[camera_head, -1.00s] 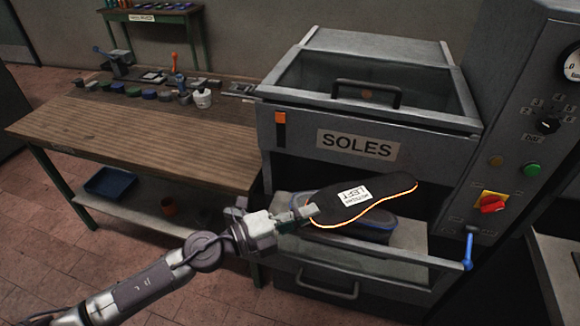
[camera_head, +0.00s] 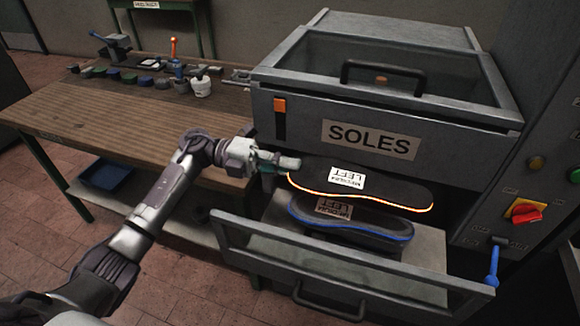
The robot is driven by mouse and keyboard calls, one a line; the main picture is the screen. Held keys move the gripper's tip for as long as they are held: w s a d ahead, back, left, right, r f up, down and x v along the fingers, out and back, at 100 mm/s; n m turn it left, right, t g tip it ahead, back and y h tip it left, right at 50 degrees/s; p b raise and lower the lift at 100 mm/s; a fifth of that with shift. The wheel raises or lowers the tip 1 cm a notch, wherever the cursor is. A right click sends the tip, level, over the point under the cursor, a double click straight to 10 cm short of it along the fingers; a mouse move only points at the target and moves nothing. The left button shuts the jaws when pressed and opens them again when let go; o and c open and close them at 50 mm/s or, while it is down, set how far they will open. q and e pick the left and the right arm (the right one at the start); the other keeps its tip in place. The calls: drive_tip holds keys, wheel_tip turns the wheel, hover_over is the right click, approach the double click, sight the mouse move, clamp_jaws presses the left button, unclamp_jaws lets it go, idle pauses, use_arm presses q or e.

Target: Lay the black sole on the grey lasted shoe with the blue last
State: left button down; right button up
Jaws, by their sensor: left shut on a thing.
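My left gripper (camera_head: 278,163) is shut on the left end of a black sole (camera_head: 400,190). The sole has a glowing orange edge and a white label reading MEDIUM LEFT. It is held nearly level over the open drawer (camera_head: 465,285) of the SOLES cabinet. Below it in the drawer lies another black sole (camera_head: 375,225) with a blue edge and a label, partly hidden by the held one. I cannot pick out the grey lasted shoe with the blue last; small coloured items on the bench are too small to identify. My right gripper is not in view.
The SOLES cabinet (camera_head: 455,145) stands behind the drawer, with a red knob (camera_head: 524,211) and blue lever (camera_head: 492,265) at right. A wooden bench (camera_head: 110,112) is at left, its front largely clear. A white pot (camera_head: 201,87) stands at its back.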

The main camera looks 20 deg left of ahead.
use_arm(q)
wheel_tip(320, 180, down, 9)
drive_tip(key=b, duration=0.5)
drive_tip(key=shift+r+b, duration=0.2)
drive_tip(key=shift+b, duration=0.15)
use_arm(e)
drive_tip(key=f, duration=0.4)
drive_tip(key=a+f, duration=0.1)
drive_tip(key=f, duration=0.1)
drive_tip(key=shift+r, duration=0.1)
use_arm(q)
drive_tip(key=shift+f, duration=0.3)
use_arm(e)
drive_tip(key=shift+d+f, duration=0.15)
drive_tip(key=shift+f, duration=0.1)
use_arm(q)
drive_tip(key=c, duration=1.2)
unclamp_jaws()
drive_tip(key=shift+s+f, duration=0.1)
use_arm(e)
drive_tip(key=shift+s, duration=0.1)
